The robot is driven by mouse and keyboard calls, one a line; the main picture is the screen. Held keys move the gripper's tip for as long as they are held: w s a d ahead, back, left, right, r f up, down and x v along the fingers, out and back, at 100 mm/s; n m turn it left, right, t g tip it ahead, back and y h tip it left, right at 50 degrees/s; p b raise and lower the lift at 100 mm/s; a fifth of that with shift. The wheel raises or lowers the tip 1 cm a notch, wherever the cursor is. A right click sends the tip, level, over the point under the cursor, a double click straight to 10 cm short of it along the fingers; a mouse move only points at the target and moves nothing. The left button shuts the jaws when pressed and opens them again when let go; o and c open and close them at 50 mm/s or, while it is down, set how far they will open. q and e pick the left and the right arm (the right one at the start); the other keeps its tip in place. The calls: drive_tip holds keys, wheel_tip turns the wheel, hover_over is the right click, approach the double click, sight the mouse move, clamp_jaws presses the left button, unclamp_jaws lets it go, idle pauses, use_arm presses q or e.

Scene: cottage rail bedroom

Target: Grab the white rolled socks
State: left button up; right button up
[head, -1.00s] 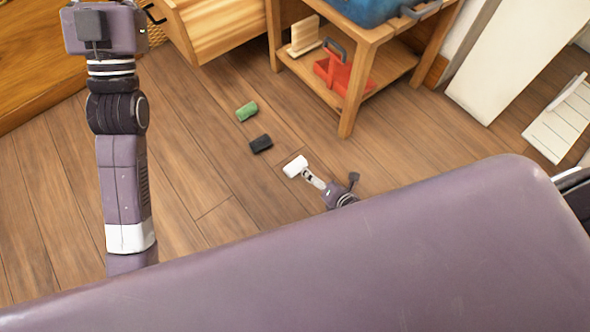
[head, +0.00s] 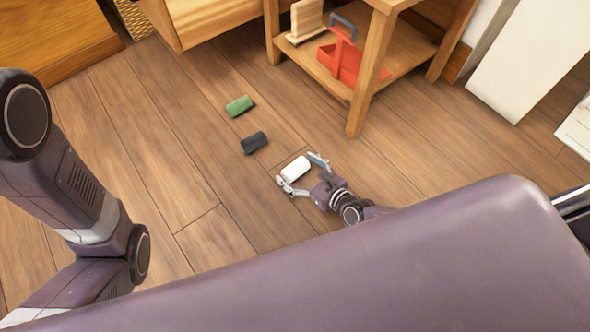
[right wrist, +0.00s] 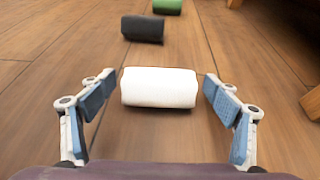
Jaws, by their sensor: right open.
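The white rolled socks (head: 296,169) lie on the wooden floor as a short white roll. In the right wrist view the white rolled socks (right wrist: 159,87) sit centred between the tips of my right gripper (right wrist: 157,95). My right gripper (head: 300,173) is open, with one finger on each side of the roll and a gap showing at each side. My left arm comes in at the left of the head view, but its gripper is out of the picture.
A black roll (head: 254,142) and a green roll (head: 239,105) lie on the floor beyond the white one. A wooden table (head: 359,112) with a low shelf holds a red caddy (head: 343,62). A wooden drawer (head: 205,18) stands at the back. Floor on the left is clear.

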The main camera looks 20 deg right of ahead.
sight(286, 163)
drive_tip(key=x, duration=0.2)
drive_tip(key=b+x, duration=0.1)
drive_tip(key=x, duration=0.1)
drive_tip(key=b+x, duration=0.1)
drive_tip(key=shift+w+a+r, duration=0.15)
drive_tip(key=shift+w+a, duration=0.05)
drive_tip(key=shift+w, duration=0.25)
drive_tip(key=c, duration=1.3)
drive_tip(key=shift+c, duration=1.1)
